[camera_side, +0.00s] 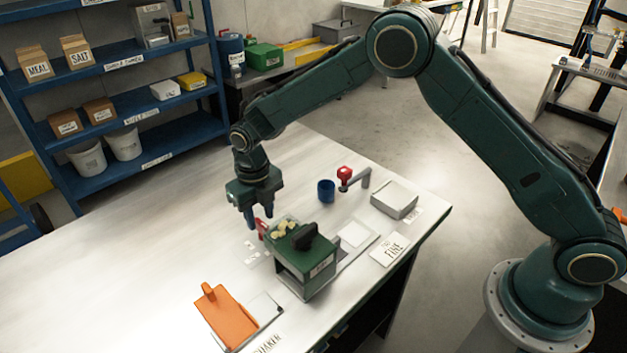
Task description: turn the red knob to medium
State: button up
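A small red knob-like part (262,229) shows at the back left of a green box-shaped machine (305,266). Its setting and any marks on it are too small to read. My gripper (258,221) points down just above and beside this red part. Its two blue fingers are apart, with the red part close to their tips; I cannot tell whether they touch it. The machine has a black handle (304,237) and yellowish pieces (284,228) on top. Another red part (345,174) sits on a grey fitting farther back.
A blue cup (326,190) and a grey-white box (394,199) stand behind the machine. A card reading FINE (390,250) lies to its right. An orange scoop-like tray (226,314) lies in front left. The left of the table (130,255) is clear.

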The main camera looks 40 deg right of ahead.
aim_at(261, 222)
jog(key=shift+r, duration=1.6)
jog(key=shift+s+d+r+m, duration=0.1)
jog(key=shift+d+r+m, duration=0.15)
jog(key=shift+r, duration=0.3)
jog(key=s+d+r+m+t, duration=0.1)
jog(key=s+d+r+m, duration=0.45)
jog(key=r+m, duration=0.35)
jog(key=s+d+r+m+t, duration=0.2)
jog(key=s+d+r+m, duration=0.4)
jog(key=r, duration=0.4)
jog(key=s+d+r+m+t, duration=0.1)
jog(key=s+d+m, duration=0.2)
jog(key=s+m, duration=0.7)
jog(key=s+d+r+m+t, duration=0.1)
jog(key=s+d+r+m, duration=0.1)
jog(key=s+m, duration=0.8)
jog(key=shift+s+d+t, duration=0.3)
jog(key=shift+s+d, duration=0.2)
jog(key=shift+s, duration=0.5)
